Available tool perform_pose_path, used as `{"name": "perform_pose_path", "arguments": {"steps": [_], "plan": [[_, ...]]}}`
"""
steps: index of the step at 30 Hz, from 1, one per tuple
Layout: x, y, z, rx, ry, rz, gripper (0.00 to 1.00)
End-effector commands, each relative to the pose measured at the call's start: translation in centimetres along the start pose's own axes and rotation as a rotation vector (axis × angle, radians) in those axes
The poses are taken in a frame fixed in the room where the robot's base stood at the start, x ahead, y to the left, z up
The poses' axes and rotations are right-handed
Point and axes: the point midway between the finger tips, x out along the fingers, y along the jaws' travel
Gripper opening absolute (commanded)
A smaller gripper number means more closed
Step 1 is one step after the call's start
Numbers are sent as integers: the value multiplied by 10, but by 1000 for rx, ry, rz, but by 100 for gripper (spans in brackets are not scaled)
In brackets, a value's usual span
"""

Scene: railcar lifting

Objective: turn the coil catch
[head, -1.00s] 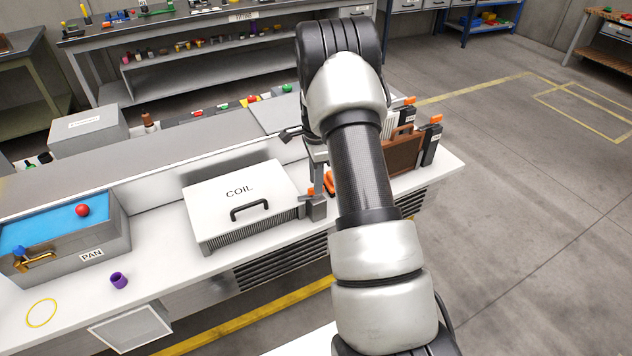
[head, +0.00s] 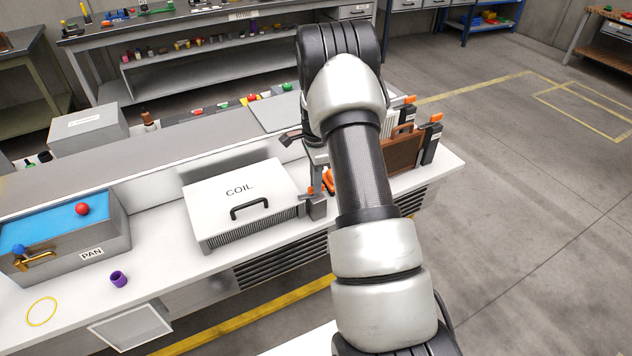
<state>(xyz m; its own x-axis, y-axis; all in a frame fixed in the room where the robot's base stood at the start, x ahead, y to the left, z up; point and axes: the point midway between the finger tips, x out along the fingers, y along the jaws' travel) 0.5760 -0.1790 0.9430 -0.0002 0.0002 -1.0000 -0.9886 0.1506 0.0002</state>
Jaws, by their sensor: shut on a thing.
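The white coil cover (head: 240,195), marked COIL, lies on the bench with a black handle on top. At its right front corner is the coil catch, a grey block (head: 317,208) with an orange tip (head: 311,190). My gripper (head: 314,180) reaches down from behind my arm to the top of this catch and is shut on it. My arm hides part of the gripper, so the exact hold on the orange part is hard to see. Another orange piece (head: 328,181) shows just right of the catch, partly behind my arm.
A brown panel (head: 403,153) stands between dark holders with orange tops to the right. The grey PAN box (head: 65,235) with blue inside and a red ball (head: 82,209) is at left. A purple cup (head: 119,279) and a yellow ring (head: 41,312) lie in front.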

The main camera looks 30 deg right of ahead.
Motion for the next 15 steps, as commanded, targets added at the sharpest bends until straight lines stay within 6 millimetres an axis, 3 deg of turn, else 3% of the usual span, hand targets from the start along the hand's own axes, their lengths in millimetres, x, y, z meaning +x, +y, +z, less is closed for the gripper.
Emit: {"name": "perform_pose_path", "arguments": {"steps": [15], "plan": [[2,0,0,-373,1,-2,0]]}}
